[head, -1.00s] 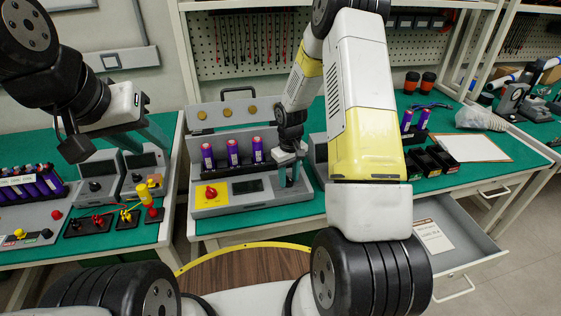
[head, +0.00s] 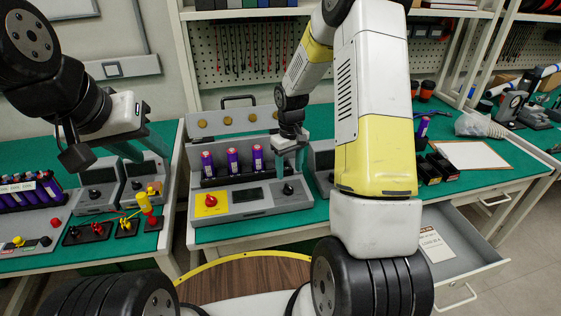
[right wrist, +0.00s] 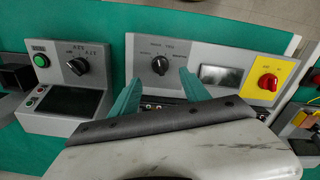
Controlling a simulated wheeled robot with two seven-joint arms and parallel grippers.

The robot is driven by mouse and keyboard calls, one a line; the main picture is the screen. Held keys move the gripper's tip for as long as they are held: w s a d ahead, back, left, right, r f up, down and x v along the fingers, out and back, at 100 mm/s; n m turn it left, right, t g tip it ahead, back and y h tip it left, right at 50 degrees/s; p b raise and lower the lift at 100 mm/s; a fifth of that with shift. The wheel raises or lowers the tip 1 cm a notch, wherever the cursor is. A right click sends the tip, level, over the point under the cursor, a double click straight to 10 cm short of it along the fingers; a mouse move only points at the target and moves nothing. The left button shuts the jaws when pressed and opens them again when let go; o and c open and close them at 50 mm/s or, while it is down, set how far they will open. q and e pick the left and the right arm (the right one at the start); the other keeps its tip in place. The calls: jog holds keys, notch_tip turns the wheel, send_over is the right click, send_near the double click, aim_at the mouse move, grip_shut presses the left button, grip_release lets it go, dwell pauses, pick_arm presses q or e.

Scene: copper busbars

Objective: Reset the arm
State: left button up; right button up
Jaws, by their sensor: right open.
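My right gripper (head: 290,160) is above the right end of the grey battery tester, its teal fingers apart with nothing between them. In the right wrist view the same open fingers (right wrist: 159,97) point at the tester panel near a black rotary knob (right wrist: 160,64). That knob also shows in the head view (head: 288,189), just below the fingers and apart from them. The tester (head: 238,212) holds purple cells (head: 232,161) in a row and has a red knob on a yellow plate (head: 211,202). My left gripper (head: 140,150) is at the left, partly hidden, above small grey meters.
Left bench holds a purple battery pack (head: 28,188), meters (head: 97,186) and coloured leads (head: 127,225). Right of my right arm are black bins (head: 440,165), a clipboard (head: 470,155) and an open drawer (head: 460,245) jutting from the bench.

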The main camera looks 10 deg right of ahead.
jog(key=shift+r, duration=0.2)
jog(key=s+r+m+t, duration=0.1)
jog(key=s+r, duration=0.3)
jog(key=r, duration=0.5)
jog(key=s+r+m+t, duration=0.15)
jog(key=s+r, duration=0.25)
jog(key=r, duration=0.5)
jog(key=s+a+r+t+y, duration=0.1)
jog(key=s+r, duration=0.3)
jog(key=s, duration=0.4)
jog(key=s+a+r+m+t+y, duration=0.1)
jog(key=s+r+t, duration=0.1)
jog(key=s+r, duration=0.3)
jog(key=s, duration=0.3)
jog(key=shift+a+t, duration=0.2)
jog(key=shift+t, duration=0.15)
